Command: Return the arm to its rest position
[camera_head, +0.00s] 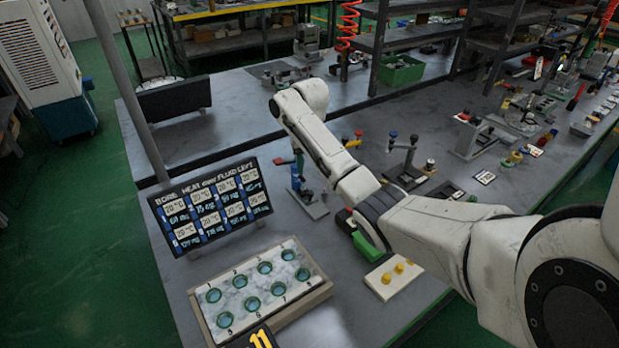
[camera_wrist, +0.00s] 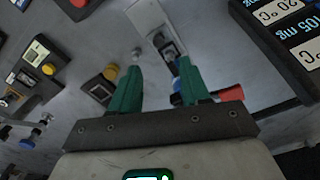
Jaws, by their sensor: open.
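My white arm (camera_head: 340,165) reaches from the right over the table, bent, with its raised far end (camera_head: 305,97) above the table's middle. My gripper (camera_wrist: 157,66) shows in the wrist view, with two green fingers apart and nothing visible between them. Beyond the fingers in the wrist view is a stand with blue and red parts (camera_wrist: 192,88). A blue stand (camera_head: 297,178) also shows in the head view, left of my arm.
A black board with written cards (camera_head: 212,205) stands at the left. A tray with several round green-rimmed wells (camera_head: 318,289) lies in front of it. A white block with yellow knobs (camera_head: 390,278) sits under my arm. More fixtures (camera_head: 403,160) crowd the right; shelves stand behind.

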